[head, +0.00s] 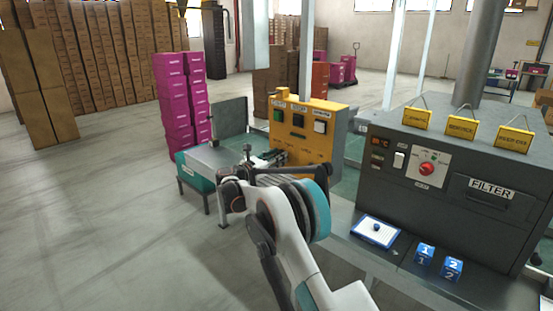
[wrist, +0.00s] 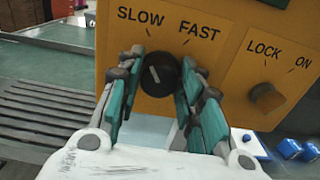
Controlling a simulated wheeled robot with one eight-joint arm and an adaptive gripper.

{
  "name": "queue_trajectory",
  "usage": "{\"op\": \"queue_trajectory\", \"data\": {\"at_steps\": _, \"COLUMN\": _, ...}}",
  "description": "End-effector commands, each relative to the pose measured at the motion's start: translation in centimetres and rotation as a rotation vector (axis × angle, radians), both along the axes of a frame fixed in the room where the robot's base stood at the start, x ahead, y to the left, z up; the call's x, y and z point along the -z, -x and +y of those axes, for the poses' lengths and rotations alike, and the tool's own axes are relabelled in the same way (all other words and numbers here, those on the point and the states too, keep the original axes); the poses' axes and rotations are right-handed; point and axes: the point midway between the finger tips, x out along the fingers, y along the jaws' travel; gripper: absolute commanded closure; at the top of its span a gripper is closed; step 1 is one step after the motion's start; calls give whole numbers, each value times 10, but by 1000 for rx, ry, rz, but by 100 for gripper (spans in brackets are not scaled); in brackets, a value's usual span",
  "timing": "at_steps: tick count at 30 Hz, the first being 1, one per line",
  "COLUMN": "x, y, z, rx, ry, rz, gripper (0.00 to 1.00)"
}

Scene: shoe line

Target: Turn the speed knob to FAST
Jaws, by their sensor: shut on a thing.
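The speed knob (wrist: 160,75) is round and black with a white pointer line, on a yellow-orange control panel (wrist: 228,75). The words SLOW and FAST stand above it, each with a tick mark. The white line leans to the upper left, toward the SLOW side. My gripper (wrist: 157,84) has its teal-padded fingers on both sides of the knob and is shut on it. In the head view my gripper (head: 277,159) is at the yellow panel box (head: 322,125), and I cannot make out the knob there.
A second knob (wrist: 267,97) marked LOCK and ON sits right of the speed knob. A dark filter machine (head: 460,175) with a red knob stands at the right. Blue numbered blocks (head: 425,254) lie before it. Pink boxes (head: 183,95) are stacked behind left. The left floor is clear.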

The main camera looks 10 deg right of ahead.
Motion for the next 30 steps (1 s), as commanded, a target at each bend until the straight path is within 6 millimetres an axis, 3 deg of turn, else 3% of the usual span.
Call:
{"op": "queue_trajectory", "data": {"at_steps": 11, "x": -1, "y": 0, "z": 0, "rx": -1, "ry": -99, "rz": -137, "gripper": 90}}
{"op": "queue_trajectory", "data": {"at_steps": 30, "x": 1, "y": 2, "z": -2, "rx": 0, "ry": -450, "rz": -620, "gripper": 90}}
